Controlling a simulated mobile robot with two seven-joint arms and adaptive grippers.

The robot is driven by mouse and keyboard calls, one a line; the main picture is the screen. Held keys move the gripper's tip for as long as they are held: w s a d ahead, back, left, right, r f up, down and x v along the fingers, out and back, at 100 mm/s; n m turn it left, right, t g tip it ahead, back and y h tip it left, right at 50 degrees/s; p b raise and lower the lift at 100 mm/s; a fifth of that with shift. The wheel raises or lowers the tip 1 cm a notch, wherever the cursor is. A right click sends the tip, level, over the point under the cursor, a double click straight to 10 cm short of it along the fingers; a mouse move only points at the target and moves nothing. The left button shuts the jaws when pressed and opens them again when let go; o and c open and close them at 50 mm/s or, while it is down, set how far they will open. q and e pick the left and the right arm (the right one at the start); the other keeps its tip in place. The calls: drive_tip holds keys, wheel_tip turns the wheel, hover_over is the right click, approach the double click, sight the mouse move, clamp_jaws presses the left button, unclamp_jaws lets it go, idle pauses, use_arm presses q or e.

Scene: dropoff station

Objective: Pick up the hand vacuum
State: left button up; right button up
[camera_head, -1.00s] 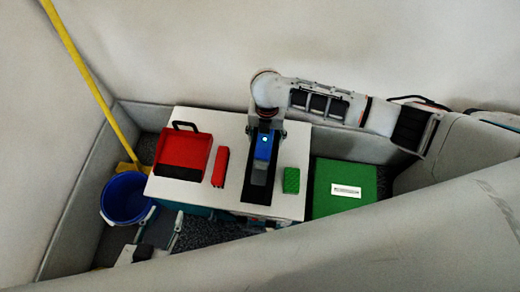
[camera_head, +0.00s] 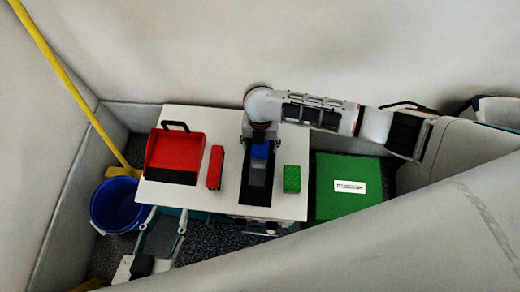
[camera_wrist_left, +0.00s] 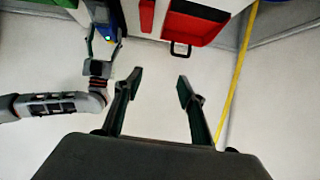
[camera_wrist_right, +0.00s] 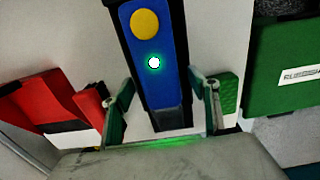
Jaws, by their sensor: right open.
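The hand vacuum (camera_head: 260,151), blue with a grey-black end, lies on a black strip on the white table. In the right wrist view its blue body (camera_wrist_right: 164,90) shows a yellow button and a lit white-green spot. My right gripper (camera_wrist_right: 160,82) is open, with one finger on each side of the vacuum's lower part; contact is not visible. In the head view my right gripper (camera_head: 262,136) covers the vacuum's far end. My left gripper (camera_wrist_left: 159,78) is open and empty; it also shows in the head view (camera_head: 166,220), at the table's near-left edge.
On the white table (camera_head: 225,122) are a red dustpan (camera_head: 174,152), a red block-like item (camera_head: 215,167) and a green sponge-like block (camera_head: 292,179). A green box (camera_head: 345,200) stands right; a blue bucket (camera_head: 118,205) and yellow pole (camera_head: 65,80) stand left. Grey walls enclose the area.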

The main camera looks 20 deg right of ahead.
use_arm(q)
drive_tip(key=shift+s+f, duration=0.2)
drive_tip(key=shift+f, duration=0.1)
use_arm(e)
drive_tip(key=shift+f, duration=0.15)
use_arm(q)
drive_tip(key=shift+s+a+f, duration=0.1)
drive_tip(key=shift+s+a, duration=0.05)
use_arm(e)
drive_tip(key=shift+f, duration=0.15)
clamp_jaws()
